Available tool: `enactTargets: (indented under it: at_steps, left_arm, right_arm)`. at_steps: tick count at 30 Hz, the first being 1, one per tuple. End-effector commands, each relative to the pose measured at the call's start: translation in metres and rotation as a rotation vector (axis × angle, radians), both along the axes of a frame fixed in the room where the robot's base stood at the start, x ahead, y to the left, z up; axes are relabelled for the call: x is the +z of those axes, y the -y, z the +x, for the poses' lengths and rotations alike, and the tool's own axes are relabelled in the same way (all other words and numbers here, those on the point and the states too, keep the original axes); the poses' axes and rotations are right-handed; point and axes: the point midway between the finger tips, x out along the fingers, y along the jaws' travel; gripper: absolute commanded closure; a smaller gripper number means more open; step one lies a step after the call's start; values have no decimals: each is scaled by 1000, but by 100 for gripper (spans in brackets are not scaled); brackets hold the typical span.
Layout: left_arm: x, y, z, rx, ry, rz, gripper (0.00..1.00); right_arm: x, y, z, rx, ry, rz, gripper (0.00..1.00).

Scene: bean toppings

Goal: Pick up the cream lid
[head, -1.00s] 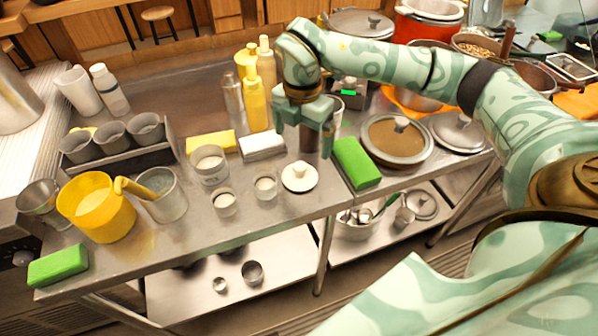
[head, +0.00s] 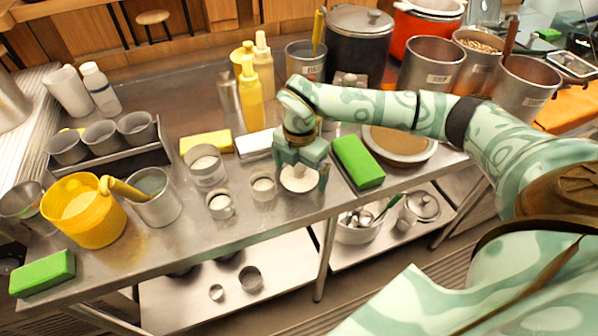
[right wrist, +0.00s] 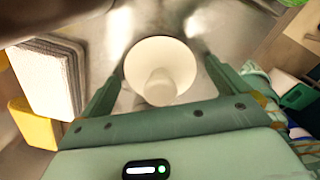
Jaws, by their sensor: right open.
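The cream lid (head: 299,180) lies on the steel counter under my right gripper (head: 301,184), which hides part of it in the head view. In the right wrist view the round cream lid (right wrist: 160,68), with its knob toward the camera, sits between the two fingers of my right gripper (right wrist: 160,84). My left gripper is not in view.
Small metal cups (head: 263,187) stand left of the lid. A white block (head: 254,145) is behind, a green block (head: 358,162) and a brown-filled pan (head: 400,144) are to the right. The counter's front edge (head: 290,227) is close.

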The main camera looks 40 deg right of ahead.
Motion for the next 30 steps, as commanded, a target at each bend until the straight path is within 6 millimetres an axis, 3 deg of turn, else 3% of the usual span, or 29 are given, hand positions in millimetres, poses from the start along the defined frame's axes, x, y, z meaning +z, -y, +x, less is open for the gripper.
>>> enactTargets:
  at_steps: [1,4,17,23,30]
  left_arm:
    - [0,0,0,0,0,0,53]
    - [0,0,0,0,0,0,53]
    - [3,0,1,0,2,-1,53]
    - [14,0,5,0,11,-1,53]
    - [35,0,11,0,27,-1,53]
  right_arm:
    - [0,0,0,0,0,0,8]
    - [1,0,0,0,0,0,34]
    - [6,0,0,0,2,0,35]
    - [37,0,1,0,6,0,35]
    - [92,-25,-38,4,7,1,35]
